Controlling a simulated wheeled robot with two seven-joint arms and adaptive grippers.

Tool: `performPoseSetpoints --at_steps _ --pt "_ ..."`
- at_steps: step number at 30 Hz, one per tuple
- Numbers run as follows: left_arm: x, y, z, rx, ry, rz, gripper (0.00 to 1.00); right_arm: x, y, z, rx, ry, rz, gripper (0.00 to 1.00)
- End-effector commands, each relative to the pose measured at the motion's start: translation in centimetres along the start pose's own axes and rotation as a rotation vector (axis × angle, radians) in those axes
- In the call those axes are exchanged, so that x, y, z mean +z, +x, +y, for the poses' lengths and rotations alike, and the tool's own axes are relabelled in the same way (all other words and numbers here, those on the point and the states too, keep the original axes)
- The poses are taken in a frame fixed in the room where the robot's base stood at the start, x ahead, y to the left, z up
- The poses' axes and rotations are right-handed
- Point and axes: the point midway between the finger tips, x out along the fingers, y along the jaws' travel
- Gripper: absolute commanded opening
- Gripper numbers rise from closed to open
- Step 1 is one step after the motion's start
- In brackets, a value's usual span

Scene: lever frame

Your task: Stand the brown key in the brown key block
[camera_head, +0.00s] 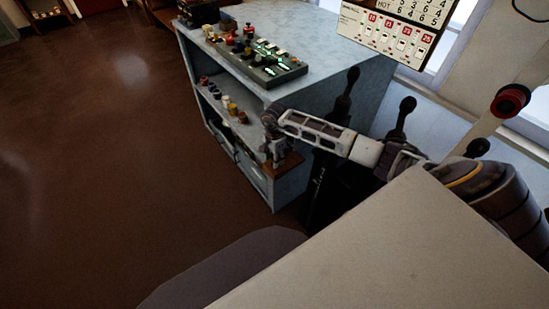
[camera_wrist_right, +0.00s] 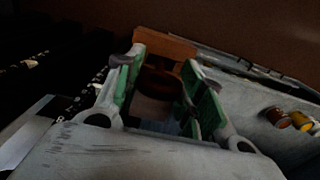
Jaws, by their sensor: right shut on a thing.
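My right gripper (camera_head: 275,150) is at the near end of the blue-grey cabinet, at shelf height. In the right wrist view, its green-padded fingers (camera_wrist_right: 158,92) are shut on a dark brown round-topped thing, which looks like the brown key (camera_wrist_right: 160,82). The key's lower part is hidden between the fingers. An orange-brown block (camera_wrist_right: 165,45), seemingly the brown key block, shows just beyond the fingertips. In the head view the brown block (camera_head: 289,165) sits at the shelf's near end, beside and below the gripper. I cannot tell whether key and block touch. My left gripper is not in view.
The cabinet top (camera_head: 330,45) carries a control panel (camera_head: 262,62) with lit green parts. Several small coloured knobs (camera_head: 231,108) stand along the shelf. Black levers (camera_head: 345,95) rise behind my right arm. A pale surface (camera_head: 400,250) fills the front right. The floor at left is clear.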

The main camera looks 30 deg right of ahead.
Motion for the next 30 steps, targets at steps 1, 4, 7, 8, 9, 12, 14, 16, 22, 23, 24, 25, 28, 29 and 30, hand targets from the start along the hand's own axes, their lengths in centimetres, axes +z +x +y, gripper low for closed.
performPoseSetpoints --at_steps 1,4,7,8,9,12,14,16,22,23,24,25,28,29,30 --pt "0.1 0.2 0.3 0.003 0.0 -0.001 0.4 0.0 0.2 0.0 0.0 0.0 0.0 0.17" --pt "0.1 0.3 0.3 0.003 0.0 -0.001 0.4 0.0 0.3 0.0 0.0 0.0 0.0 0.17" --pt "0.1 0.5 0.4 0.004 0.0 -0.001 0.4 0.0 0.5 0.0 0.0 0.0 0.0 0.17" --pt "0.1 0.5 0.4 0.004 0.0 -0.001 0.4 0.0 0.6 0.0 0.0 0.0 0.0 0.17" --pt "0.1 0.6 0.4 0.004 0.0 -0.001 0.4 0.0 0.7 0.0 0.0 0.0 0.0 0.17" --pt "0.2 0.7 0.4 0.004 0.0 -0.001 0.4 0.0 0.8 0.0 -0.001 0.0 0.0 0.17" --pt "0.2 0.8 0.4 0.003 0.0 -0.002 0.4 0.0 0.9 0.0 0.0 0.0 0.0 0.17" --pt "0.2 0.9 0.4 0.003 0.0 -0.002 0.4 0.0 1.1 0.0 -0.001 0.0 0.0 0.17" --pt "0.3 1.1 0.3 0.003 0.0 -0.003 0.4 0.0 1.4 0.0 -0.001 0.0 0.0 0.17" --pt "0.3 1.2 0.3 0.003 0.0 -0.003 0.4 0.0 1.4 0.0 -0.001 0.0 0.0 0.17" --pt "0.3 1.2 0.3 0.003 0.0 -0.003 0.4 0.0 1.4 0.0 -0.001 0.0 0.0 0.17" --pt "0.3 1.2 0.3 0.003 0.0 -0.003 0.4 0.0 1.4 0.0 -0.001 0.0 0.0 0.17" --pt "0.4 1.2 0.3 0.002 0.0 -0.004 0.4 0.0 1.4 0.0 0.0 0.0 0.0 0.17" --pt "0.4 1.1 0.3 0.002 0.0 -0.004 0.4 0.0 1.4 0.0 0.0 0.0 0.0 0.17" --pt "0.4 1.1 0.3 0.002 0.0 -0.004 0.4 0.0 1.4 0.0 0.0 0.0 0.0 0.17"
